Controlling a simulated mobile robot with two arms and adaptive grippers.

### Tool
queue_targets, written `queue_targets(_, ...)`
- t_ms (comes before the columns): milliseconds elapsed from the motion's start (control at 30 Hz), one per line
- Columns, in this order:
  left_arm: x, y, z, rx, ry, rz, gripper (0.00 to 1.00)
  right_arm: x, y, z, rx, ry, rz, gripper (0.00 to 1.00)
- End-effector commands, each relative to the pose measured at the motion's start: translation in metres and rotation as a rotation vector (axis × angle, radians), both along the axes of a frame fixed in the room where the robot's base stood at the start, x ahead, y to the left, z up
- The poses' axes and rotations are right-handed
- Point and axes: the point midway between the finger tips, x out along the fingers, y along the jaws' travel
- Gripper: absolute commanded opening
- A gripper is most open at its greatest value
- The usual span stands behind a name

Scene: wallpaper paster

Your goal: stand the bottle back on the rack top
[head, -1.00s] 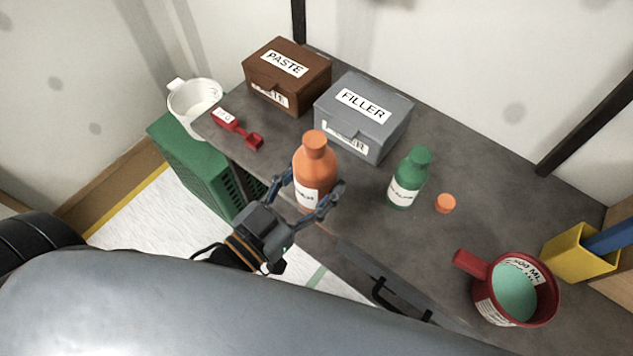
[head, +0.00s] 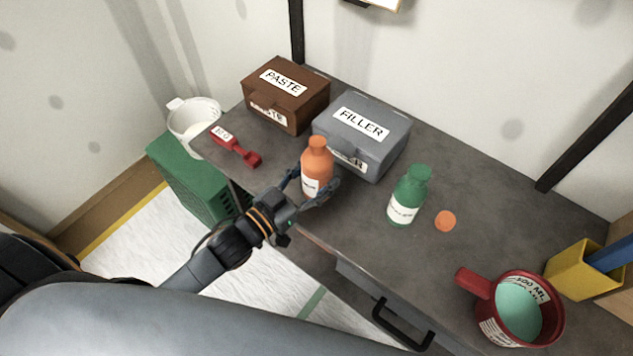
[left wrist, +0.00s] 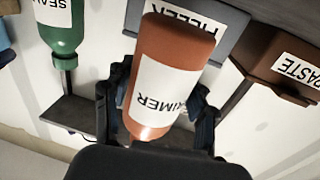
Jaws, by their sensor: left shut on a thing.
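The orange bottle (head: 316,165) with a white label is upright at the front edge of the dark grey top (head: 285,165), in front of the grey FILLER box. My left gripper (head: 312,190) reaches in from the lower left and is shut around the bottle's lower body. In the left wrist view the bottle (left wrist: 172,75) sits between the fingers, its PRIMER label upside down. The fingers and the view angle hide its base, so I cannot tell whether it touches the top. My right gripper is not in view.
A brown PASTE box (head: 286,95) and the FILLER box (head: 361,138) stand behind. A green bottle (head: 408,198) and an orange cap (head: 445,221) are to the right. A red scoop (head: 235,147) lies left. A red measuring cup (head: 515,308) and yellow holder (head: 585,270) are far right.

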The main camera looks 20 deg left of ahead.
Motion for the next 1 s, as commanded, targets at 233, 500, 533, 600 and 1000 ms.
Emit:
queue_targets(233,0.003,0.001,-0.031,-0.001,0.0,0.001,0.08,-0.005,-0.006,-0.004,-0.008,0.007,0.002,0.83)
queue_targets(500,0.002,0.001,-0.033,0.0,-0.001,0.0,0.08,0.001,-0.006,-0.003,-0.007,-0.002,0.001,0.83)
queue_targets(533,0.002,0.001,-0.033,0.0,-0.001,0.0,0.08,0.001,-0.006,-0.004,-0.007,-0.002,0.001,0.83)
queue_targets(600,0.002,0.001,-0.036,-0.001,0.0,0.0,0.08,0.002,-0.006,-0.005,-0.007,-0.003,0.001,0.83)
queue_targets(1000,0.002,0.001,-0.036,-0.001,0.0,0.0,0.79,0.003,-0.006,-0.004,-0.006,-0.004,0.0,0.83)
